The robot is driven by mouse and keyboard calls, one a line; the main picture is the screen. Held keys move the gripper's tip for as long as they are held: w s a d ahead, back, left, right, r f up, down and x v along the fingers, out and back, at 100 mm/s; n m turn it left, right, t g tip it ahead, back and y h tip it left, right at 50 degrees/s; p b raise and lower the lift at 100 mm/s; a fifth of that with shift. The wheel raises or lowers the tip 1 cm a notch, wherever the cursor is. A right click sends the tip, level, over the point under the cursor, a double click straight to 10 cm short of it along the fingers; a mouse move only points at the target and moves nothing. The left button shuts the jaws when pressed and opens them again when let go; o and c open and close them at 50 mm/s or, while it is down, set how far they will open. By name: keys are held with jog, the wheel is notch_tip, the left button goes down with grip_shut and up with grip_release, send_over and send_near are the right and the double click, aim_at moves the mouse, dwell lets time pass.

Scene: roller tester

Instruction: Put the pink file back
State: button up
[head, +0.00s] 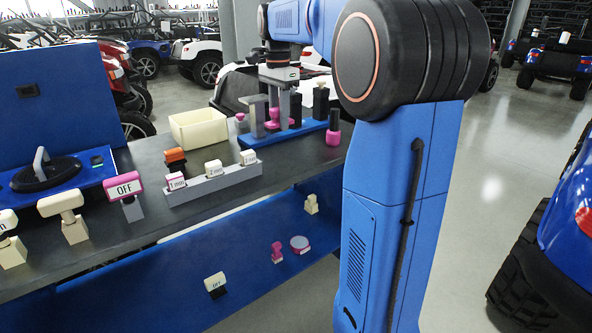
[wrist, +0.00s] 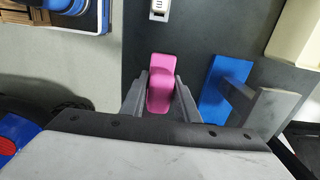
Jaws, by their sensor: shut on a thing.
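In the wrist view the pink file (wrist: 174,68) is between the two grey fingers of my gripper (wrist: 160,92), which is shut on it. Only its pink top shows there; its lower part is hidden. In the head view my gripper (head: 278,108) is at the blue rack (head: 262,139), with pink showing between and beside grey posts and fingers. The rack also shows in the wrist view (wrist: 218,98), just right of the held piece, with a grey post on it. I cannot tell whether the file touches the rack or bench.
A black-and-pink piece (head: 334,130) stands at the rack's right end. A cream bin (head: 199,127) is behind left, and a grey block row with labelled caps (head: 213,184) is in front left. Several pieces lie on the lower blue shelf (head: 170,262).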

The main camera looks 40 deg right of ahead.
send_over(282, 162)
notch_tip(282, 162, down, 6)
jog(key=shift+r, duration=0.1)
jog(key=shift+f, duration=2.35)
jog(key=o, duration=1)
jog(key=shift+f, duration=0.1)
notch_tip(282, 162, up, 12)
jog(key=shift+r, duration=0.15)
